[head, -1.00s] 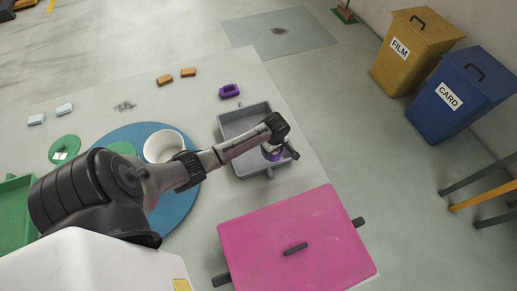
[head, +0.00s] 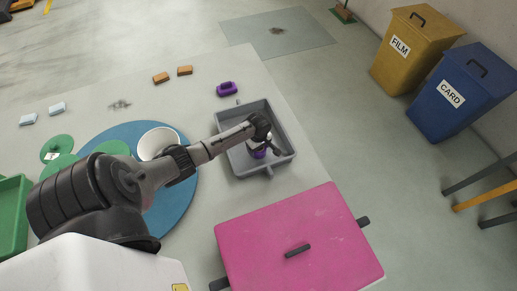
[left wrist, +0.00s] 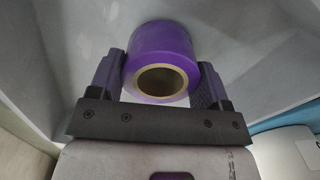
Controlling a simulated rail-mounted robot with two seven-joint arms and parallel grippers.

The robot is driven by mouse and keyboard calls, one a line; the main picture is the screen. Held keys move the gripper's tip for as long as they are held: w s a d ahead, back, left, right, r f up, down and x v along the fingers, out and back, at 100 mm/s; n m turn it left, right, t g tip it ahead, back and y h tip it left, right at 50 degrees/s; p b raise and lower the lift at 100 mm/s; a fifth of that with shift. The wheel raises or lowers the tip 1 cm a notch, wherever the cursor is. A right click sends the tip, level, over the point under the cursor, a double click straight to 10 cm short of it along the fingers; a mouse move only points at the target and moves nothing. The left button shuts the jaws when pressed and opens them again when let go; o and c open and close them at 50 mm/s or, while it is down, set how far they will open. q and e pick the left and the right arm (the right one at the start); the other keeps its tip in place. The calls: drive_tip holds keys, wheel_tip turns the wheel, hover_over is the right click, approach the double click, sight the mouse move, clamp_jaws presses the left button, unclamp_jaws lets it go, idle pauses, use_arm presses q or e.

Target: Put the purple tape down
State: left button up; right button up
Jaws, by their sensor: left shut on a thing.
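The purple tape (left wrist: 165,50) is a roll with a tan core, held between the two fingers of my left gripper (left wrist: 160,80) in the left wrist view. In the head view the tape (head: 258,154) shows as a small purple patch under my left gripper (head: 262,146), over the grey tray (head: 240,168). The arm hides part of the tray. Whether the tape touches the tray floor I cannot tell. My right gripper is not in view.
A pink lidded box (head: 295,225) stands in front of the tray. A purple object (head: 227,89) lies behind it. A blue round mat (head: 180,195) with a white bowl (head: 157,142) is to the left. Orange blocks (head: 161,77) lie at the back.

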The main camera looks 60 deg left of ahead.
use_arm(q)
drive_tip(key=shift+f, duration=0.1)
drive_tip(key=shift+f, duration=0.15)
drive_tip(key=o, duration=0.9)
drive_tip(key=shift+o, duration=0.2)
wheel_tip(320, 180, up, 12)
drive_tip(key=p, duration=0.4)
drive_tip(key=shift+p, duration=0.35)
